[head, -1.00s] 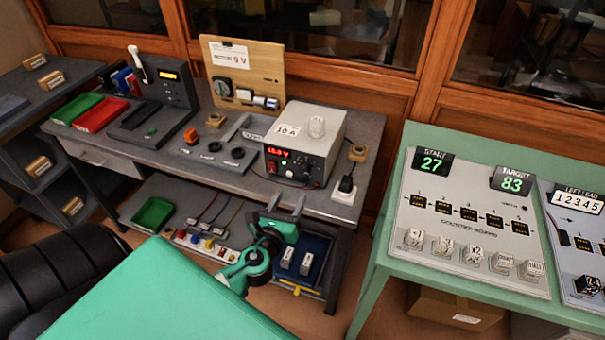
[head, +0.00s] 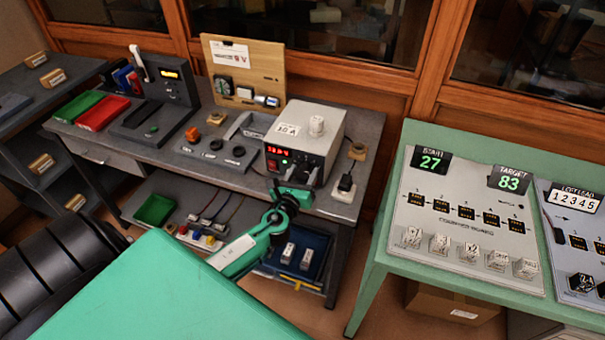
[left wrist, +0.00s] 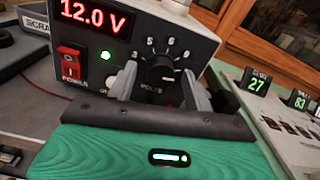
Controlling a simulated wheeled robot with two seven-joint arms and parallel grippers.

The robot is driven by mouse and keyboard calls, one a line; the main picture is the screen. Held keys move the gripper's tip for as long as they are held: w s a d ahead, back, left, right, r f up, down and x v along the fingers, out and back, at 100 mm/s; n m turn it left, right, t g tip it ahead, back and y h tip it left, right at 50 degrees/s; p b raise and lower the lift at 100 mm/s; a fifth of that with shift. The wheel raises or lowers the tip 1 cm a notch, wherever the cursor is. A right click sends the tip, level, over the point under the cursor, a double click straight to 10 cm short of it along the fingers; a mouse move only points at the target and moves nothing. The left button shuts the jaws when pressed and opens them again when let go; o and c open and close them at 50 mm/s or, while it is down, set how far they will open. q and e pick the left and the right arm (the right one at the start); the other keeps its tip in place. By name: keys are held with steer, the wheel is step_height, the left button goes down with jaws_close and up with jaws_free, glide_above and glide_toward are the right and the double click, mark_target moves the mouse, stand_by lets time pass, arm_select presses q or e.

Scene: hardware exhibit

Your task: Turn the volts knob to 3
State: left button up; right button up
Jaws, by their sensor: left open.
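The power supply (head: 318,140) is a grey box on the bench, with a red display. In the left wrist view its display (left wrist: 92,14) reads 12.0 V. The black volts knob (left wrist: 160,74) is on its front panel, ringed by white marks; the number at its pointer is too small to read. My left gripper (head: 295,178) is in front of the panel. It is open, with one finger on each side of the knob in the left wrist view (left wrist: 161,88); contact cannot be told. In the head view the gripper hides most of the knob. My right gripper is not in view.
A red power switch (left wrist: 71,62) and a lit green lamp (left wrist: 106,56) sit left of the knob. A black plug (head: 346,182) is right of the supply. A green table (head: 386,235) with a counter board stands at the right.

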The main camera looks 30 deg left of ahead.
arm_select(q)
steer(key=c, duration=1)
